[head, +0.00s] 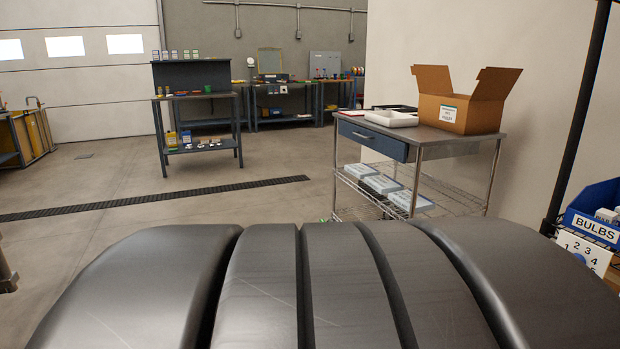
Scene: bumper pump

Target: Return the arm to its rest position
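My arm and my gripper do not show in the head view, so its pose and whether it is open or shut cannot be seen.
A steel cart (465,136) at right holds an open cardboard box (463,98) and a white tray (391,118). A blue BULBS bin (597,225) is at the right edge, near a dark post (578,125). A workbench (200,95) stands farther back. The floor (110,180) at left is open.

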